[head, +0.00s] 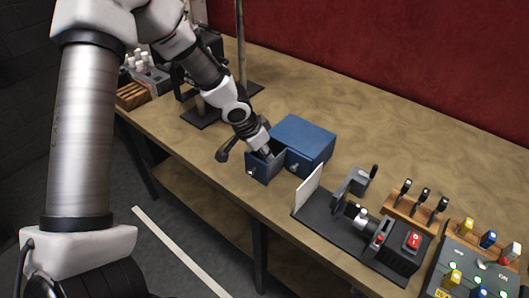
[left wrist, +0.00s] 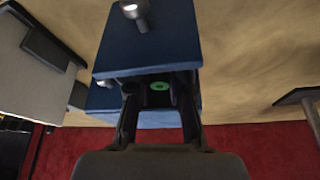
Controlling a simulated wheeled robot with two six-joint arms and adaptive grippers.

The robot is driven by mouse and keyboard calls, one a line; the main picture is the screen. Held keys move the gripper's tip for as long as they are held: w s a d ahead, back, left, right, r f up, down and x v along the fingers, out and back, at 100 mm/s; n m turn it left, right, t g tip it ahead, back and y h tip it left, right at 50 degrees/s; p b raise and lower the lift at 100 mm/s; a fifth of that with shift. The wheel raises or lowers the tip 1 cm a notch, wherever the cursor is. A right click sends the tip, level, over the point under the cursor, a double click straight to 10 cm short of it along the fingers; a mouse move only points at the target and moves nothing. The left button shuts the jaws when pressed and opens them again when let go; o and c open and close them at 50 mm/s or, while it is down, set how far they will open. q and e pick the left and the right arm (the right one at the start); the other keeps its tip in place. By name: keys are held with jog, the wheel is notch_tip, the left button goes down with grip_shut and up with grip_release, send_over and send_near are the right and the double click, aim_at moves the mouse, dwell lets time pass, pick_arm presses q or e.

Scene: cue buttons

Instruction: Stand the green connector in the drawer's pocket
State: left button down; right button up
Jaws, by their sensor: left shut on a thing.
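The blue cabinet (head: 303,139) stands on the bench. Its left drawer (head: 258,171) is pulled out toward the front edge. My left gripper (head: 266,152) reaches down into this drawer. In the left wrist view my left gripper (left wrist: 160,112) is shut on the green connector (left wrist: 159,87), whose round green end shows between the dark fingers. The drawer's blue front (left wrist: 150,45) with its knob fills the upper middle there. The pocket is hidden by the fingers and shadow, so I cannot tell whether the connector is seated in it. My right gripper is not in view.
Right of the cabinet, a dark fixture with a white panel (head: 308,186) and a red switch (head: 414,240) stands on the bench. A button panel (head: 468,270) is at the lower right. A dark stand (head: 207,116) is behind my left arm. The bench behind the cabinet is clear.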

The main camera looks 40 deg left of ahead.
pick_arm(q)
jog(key=c, duration=1.1)
grip_release()
jog(key=shift+o, duration=0.6)
jog(key=shift+d+r, duration=0.1)
jog(key=shift+d, duration=0.05)
jog(key=shift+c, duration=0.5)
jog(key=r+p, duration=0.3)
jog(key=shift+a+r, duration=0.1)
jog(key=shift+a, duration=0.1)
notch_tip(320, 180, up, 4)
jog(key=p, duration=0.3)
jog(key=shift+f, duration=0.2)
